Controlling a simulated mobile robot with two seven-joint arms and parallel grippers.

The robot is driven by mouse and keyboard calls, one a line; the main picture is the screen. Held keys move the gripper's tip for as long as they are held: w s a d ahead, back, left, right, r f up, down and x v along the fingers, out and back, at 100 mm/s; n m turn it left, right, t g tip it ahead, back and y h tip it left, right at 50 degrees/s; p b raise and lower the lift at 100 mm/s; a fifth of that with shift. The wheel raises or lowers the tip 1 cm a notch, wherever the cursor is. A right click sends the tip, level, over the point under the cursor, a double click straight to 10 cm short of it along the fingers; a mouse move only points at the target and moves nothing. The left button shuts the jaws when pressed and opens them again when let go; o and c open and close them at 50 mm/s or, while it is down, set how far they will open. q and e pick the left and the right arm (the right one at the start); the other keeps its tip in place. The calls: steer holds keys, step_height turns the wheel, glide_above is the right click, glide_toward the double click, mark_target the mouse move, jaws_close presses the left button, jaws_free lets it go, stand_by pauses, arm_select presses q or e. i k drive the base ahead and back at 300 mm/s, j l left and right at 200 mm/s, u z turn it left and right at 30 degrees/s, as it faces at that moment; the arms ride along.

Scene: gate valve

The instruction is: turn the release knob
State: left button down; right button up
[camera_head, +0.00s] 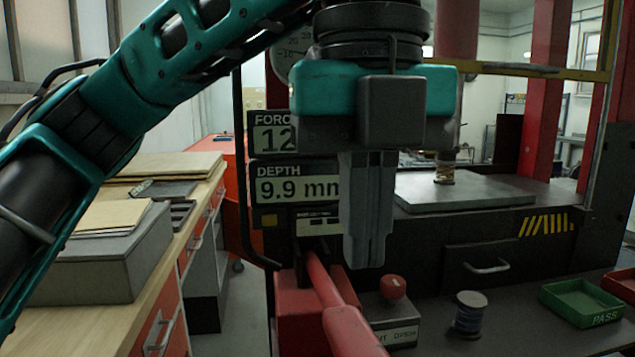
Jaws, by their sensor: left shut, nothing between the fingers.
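The release knob (393,287) is a small red ball on a grey box (390,322) whose label reads "OPEN" at its right end; the left part of the label is hidden by a red lever. My left gripper (367,262) hangs in the middle of the head view with its fingers pointing down. It is shut and empty. In the picture its fingertips are just above and left of the knob; they look apart from it, though the depth between them is hard to tell. My right gripper is not in view.
A red lever (338,305) runs close below my left gripper, left of the knob. Display panels (290,190) stand behind, partly covered. A spool (469,313) and a green "PASS" tray (583,302) lie to the right. A wooden bench (85,320) is at left.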

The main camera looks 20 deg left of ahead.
mark_target(392, 287)
steer(key=k+l, duration=0.85)
